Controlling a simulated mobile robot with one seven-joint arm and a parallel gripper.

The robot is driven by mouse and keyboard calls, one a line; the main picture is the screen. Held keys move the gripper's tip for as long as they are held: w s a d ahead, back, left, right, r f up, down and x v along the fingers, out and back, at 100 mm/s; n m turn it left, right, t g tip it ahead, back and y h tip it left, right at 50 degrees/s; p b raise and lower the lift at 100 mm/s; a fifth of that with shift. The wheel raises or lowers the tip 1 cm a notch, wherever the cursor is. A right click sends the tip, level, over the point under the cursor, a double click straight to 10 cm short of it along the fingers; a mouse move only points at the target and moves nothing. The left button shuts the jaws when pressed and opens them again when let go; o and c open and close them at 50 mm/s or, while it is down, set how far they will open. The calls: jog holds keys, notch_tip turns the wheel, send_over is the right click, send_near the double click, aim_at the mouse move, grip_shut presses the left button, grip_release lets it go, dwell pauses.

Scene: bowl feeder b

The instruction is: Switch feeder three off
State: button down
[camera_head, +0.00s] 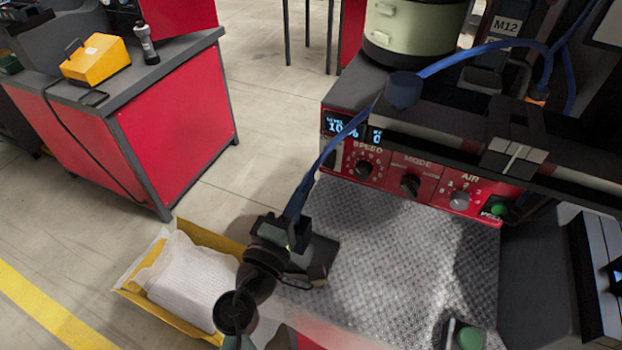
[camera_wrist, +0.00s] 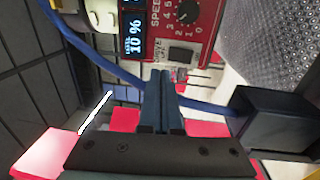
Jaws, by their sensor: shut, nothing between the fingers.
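A red control panel (camera_head: 410,175) on the front of a feeder unit carries a lit level display (camera_head: 342,127), a speed knob (camera_head: 363,168), a mode knob (camera_head: 410,186) and an air knob (camera_head: 459,200). No feeder number is readable. In the wrist view the panel appears turned sideways, with the display (camera_wrist: 134,36) reading 10 %, the speed knob (camera_wrist: 188,12) and a black square switch (camera_wrist: 182,54). My gripper (camera_wrist: 161,78) is shut and empty, its fingertips just below that switch in the picture; contact cannot be told. In the head view my gripper (camera_head: 297,232) is low left of the panel, its fingertips unclear.
A textured metal plate (camera_head: 400,255) lies below the panel. A blue hose (camera_head: 330,150) hangs across the panel's left side. A green bowl (camera_head: 415,25) stands above. A yellow tray (camera_head: 190,325) holds white material at lower left. A red bench (camera_head: 175,125) stands beyond open floor.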

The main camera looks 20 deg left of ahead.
jog(key=s, duration=0.6)
jog(key=shift+s+b, duration=0.15)
jog(key=shift+b, duration=0.2)
jog(key=shift+a+r, duration=0.1)
